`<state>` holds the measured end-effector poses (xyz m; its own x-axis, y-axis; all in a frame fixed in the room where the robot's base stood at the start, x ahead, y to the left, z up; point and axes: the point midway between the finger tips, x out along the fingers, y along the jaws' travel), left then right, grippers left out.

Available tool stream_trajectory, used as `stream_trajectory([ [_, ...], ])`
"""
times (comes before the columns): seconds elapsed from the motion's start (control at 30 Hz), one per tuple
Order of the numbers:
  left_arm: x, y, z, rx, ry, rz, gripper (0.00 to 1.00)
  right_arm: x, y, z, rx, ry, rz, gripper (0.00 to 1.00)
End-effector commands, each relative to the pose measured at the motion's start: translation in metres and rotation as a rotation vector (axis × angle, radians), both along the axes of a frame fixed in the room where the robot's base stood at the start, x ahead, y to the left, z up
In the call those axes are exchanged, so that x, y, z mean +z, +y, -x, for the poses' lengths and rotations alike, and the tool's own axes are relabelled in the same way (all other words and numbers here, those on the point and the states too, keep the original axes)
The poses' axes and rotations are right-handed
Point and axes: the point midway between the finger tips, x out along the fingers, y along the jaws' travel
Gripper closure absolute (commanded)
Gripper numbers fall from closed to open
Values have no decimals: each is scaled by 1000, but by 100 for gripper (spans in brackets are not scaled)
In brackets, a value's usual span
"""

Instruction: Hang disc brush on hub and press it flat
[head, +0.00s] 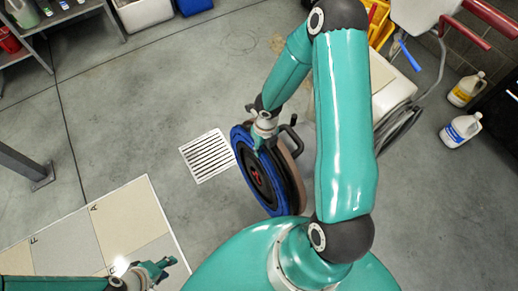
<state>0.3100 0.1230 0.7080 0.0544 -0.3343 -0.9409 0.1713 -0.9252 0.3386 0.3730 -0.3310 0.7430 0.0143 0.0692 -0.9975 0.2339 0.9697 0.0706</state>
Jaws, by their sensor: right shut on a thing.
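The disc brush (241,150) stands nearly upright on edge near the middle of the head view, with a blue outer ring, a black inner face and a small red centre. A brown layer (293,172) shows along its right side; I cannot tell whether it belongs to the brush. My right gripper (260,143) is at the upper rim, shut on the disc brush. The hub is not visible; the disc and my arm may hide it. My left gripper (166,270) is at the bottom left, open and empty, well apart from the brush.
A floor drain grate (206,156) lies left of the brush. A pale tiled mat (130,222) lies at lower left, near a grey post (25,165). A cart with red handles (410,20) and white jugs (460,130) stand at right. Shelving fills the top left.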

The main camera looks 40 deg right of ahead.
Motion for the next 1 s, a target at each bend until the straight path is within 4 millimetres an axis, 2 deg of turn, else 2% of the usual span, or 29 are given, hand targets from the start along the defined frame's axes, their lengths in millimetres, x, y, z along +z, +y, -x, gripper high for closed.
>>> stream_trajectory([
  [1.0,26,0,0,0,0,0,60,23,-6,0,-1,-4,2,94],
])
